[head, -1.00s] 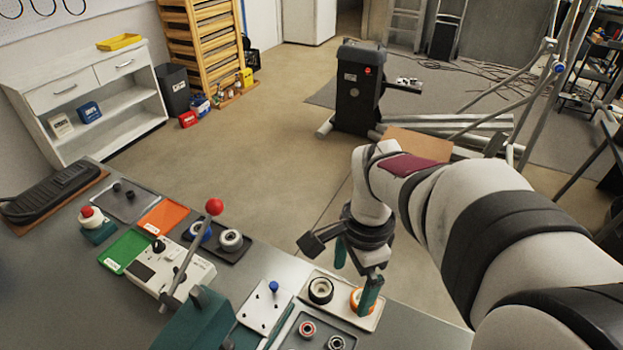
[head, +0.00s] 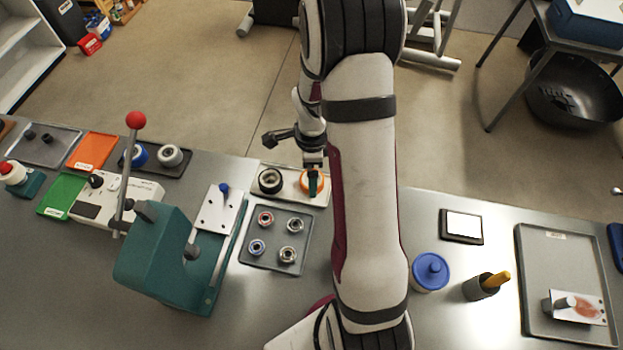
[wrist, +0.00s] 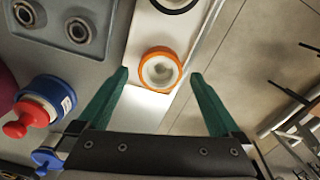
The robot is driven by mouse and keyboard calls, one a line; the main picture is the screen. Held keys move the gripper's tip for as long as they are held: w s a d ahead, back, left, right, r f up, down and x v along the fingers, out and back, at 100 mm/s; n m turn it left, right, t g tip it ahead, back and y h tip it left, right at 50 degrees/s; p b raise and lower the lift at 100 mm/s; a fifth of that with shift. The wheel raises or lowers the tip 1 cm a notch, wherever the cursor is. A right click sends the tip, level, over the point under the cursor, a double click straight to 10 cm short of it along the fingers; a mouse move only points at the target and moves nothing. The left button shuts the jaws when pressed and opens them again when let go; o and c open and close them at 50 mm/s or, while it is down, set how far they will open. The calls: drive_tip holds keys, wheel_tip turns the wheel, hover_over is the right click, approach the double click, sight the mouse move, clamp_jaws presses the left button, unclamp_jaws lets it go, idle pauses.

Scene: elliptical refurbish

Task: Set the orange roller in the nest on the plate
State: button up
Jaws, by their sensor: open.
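The orange roller (head: 323,187), with a pale hub, lies in the right part of a white tray (head: 291,198) near the bench's far edge. It also shows in the wrist view (wrist: 158,50), beyond and between my fingertips. My gripper (head: 312,184) points down at the roller; its green fingers (wrist: 158,77) are spread wide with nothing held. In the head view one finger partly hides the roller. A light plate (head: 214,216) with a blue knob and small dark pins or holes sits beside the teal press. I cannot clearly make out the nest.
A black-rimmed roller (head: 270,181) shares the white tray. A grey tray (head: 273,226) with several bearings lies in front. The teal press (head: 160,255) with its red-knobbed lever (head: 135,120) stands left of the plate. A blue lidded pot (head: 431,272) stands right of my arm.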

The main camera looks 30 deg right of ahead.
wheel_tip(320, 180, down, 2)
drive_tip(key=shift+f, duration=0.1)
drive_tip(key=c, duration=1.5)
drive_tip(key=shift+r, duration=0.55)
wheel_tip(320, 180, up, 3)
drive_tip(key=shift+w, duration=0.1)
drive_tip(key=s+d+r, duration=0.7)
drive_tip(key=s, duration=0.3)
drive_tip(key=w+a+r+n, duration=0.6)
drive_tip(key=a+r+n, duration=0.2)
drive_tip(key=a+n, duration=0.3)
drive_tip(key=w+a+r+n, duration=0.6)
drive_tip(key=a+r+n, duration=0.35)
drive_tip(key=n, duration=1.55)
approach(237, 294)
wheel_tip(237, 294, down, 6)
drive_tip(key=shift+r, duration=0.1)
